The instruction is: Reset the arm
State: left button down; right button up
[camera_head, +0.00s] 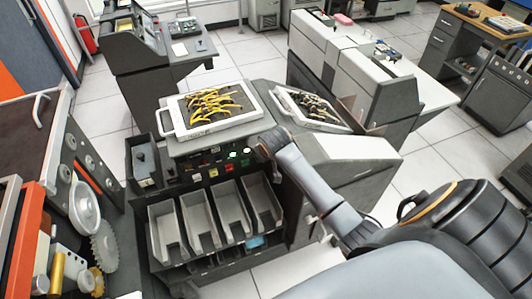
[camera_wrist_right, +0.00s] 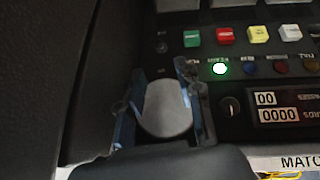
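My right arm (camera_head: 320,185) comes in from the right and reaches to the top front of the card machine. Its gripper shows small and dark in the head view (camera_head: 270,142), close to the button panel (camera_head: 212,163). In the right wrist view the two fingers of the right gripper (camera_wrist_right: 163,100) stand apart, with nothing visibly gripped. A pale grey rounded shape shows between them; I cannot tell what it is. Beside the fingers are a lit green lamp (camera_wrist_right: 220,68), a row of coloured buttons and a counter (camera_wrist_right: 277,106). My left gripper is not in view.
Two trays, a left one (camera_head: 166,128) and a right one (camera_head: 332,128), hold yellow and black items on the machine top. Open grey card bins (camera_head: 166,236) line its front. An orange-edged machine with gears (camera_head: 104,245) stands at left. Tiled floor is open behind.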

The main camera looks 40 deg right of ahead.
jog(key=shift+s+a+r, duration=0.15)
jog(key=shift+s+r, duration=0.25)
jog(key=shift+r, duration=0.1)
jog(key=s+a+r+n+g+y, duration=0.1)
jog(key=s+a, duration=0.4)
jog(key=s, duration=0.5)
jog(key=s+a+n+g+y, duration=0.1)
jog(key=s+a, duration=0.4)
jog(key=s, duration=0.4)
jog(key=s+a+r+n+g+y, duration=0.1)
jog(key=s+a, duration=0.5)
jog(key=s, duration=0.4)
notch_tip(320, 180, down, 35)
jog(key=s+b, duration=0.2)
jog(key=b, duration=0.6)
jog(key=s+d+f+g+b, duration=0.1)
jog(key=s+f+b, duration=0.2)
jog(key=s+f, duration=0.5)
jog(key=s+d+f+g+b, duration=0.1)
jog(key=s+d+f+b, duration=0.1)
jog(key=s+f, duration=0.6)
notch_tip(320, 180, down, 6)
jog(key=shift+d+r+b, duration=0.1)
jog(key=shift+d+b, duration=0.15)
jog(key=shift+b, duration=0.5)
jog(key=shift+s, duration=0.1)
